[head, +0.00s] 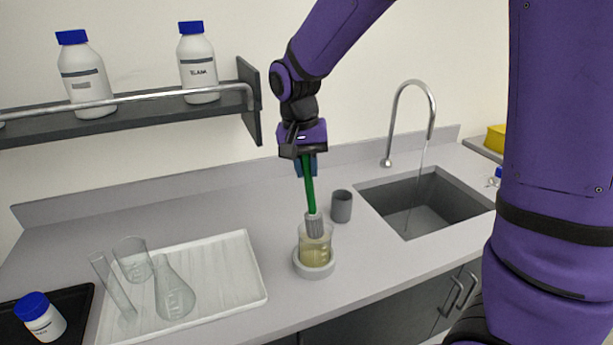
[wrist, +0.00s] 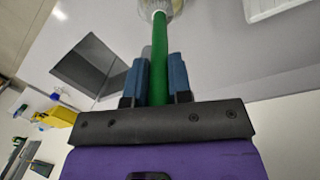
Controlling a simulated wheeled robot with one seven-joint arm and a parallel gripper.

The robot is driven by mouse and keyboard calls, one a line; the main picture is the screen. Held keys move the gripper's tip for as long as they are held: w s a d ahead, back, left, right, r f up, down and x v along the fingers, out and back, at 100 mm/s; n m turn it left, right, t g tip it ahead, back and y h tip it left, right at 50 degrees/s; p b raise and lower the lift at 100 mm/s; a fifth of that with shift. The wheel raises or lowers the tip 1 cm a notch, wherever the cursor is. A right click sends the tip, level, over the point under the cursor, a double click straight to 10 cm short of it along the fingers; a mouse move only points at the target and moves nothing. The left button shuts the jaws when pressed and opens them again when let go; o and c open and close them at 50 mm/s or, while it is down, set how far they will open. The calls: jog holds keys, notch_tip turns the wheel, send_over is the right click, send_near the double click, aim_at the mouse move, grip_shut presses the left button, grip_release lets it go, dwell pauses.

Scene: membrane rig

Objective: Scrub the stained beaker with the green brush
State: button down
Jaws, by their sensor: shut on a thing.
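My gripper (head: 305,167) is shut on the green brush (head: 309,188), holding it by its handle with the grey bristle head down. In the wrist view the green handle (wrist: 159,60) runs between the blue fingers of my gripper (wrist: 160,78). The stained beaker (head: 314,250) has a yellowish-brown tint and stands in a round pale holder (head: 314,270) on the counter. The bristle head is at the beaker's mouth, its lower end seeming to reach just inside the rim. The beaker's far side is partly hidden behind the brush.
A grey cup (head: 341,206) stands close behind the beaker. A white tray (head: 255,265) with clear glassware lies to the left. A sink (head: 440,198) with a running tap (head: 413,85) is to the right. A shelf (head: 150,112) with white bottles hangs at upper left.

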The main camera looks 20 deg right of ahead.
notch_tip(320, 180, up, 6)
jog(key=r, duration=0.1)
send_over(307, 212)
jog(key=shift+f, duration=0.25)
jog(key=shift+r, duration=0.35)
dwell(0.8)
jog(key=shift+s+r, duration=0.15)
jog(key=shift+r, duration=0.5)
jog(key=shift+f, duration=8.8)
jog(key=shift+a, duration=0.15)
